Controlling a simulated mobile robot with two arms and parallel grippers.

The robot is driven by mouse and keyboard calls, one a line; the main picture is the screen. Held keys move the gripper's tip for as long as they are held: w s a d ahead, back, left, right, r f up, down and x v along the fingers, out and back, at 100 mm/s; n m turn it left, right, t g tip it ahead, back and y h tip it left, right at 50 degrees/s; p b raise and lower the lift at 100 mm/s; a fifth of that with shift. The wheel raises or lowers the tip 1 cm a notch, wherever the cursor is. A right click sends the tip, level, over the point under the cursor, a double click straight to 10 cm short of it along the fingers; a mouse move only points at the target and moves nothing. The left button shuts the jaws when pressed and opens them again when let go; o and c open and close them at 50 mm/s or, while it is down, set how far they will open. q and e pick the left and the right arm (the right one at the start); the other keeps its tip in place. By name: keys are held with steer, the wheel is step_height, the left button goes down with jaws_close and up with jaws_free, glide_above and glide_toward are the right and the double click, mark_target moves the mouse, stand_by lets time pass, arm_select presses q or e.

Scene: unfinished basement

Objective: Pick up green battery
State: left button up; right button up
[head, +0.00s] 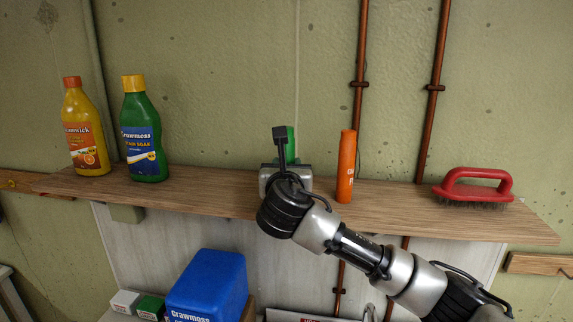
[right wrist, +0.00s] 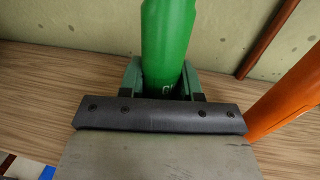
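The green battery (head: 291,143) is an upright green cylinder at the middle of the wooden shelf, mostly hidden in the head view by my right gripper (head: 281,150). In the right wrist view the green battery (right wrist: 167,45) stands between the two fingers of my right gripper (right wrist: 165,80). The fingers lie close against both of its sides, and the gripper looks shut on it. Its lower end is hidden, so I cannot tell whether it touches the shelf. My left gripper is not in view.
An orange battery (head: 346,167) stands just right on the shelf (head: 390,206). A red-handled brush (head: 475,186) lies farther right. A yellow bottle (head: 84,133) and a green bottle (head: 144,135) stand at left. A blue box (head: 208,283) is below. Copper pipes (head: 434,85) run up the wall.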

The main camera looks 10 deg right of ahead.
steer(key=c, duration=0.4)
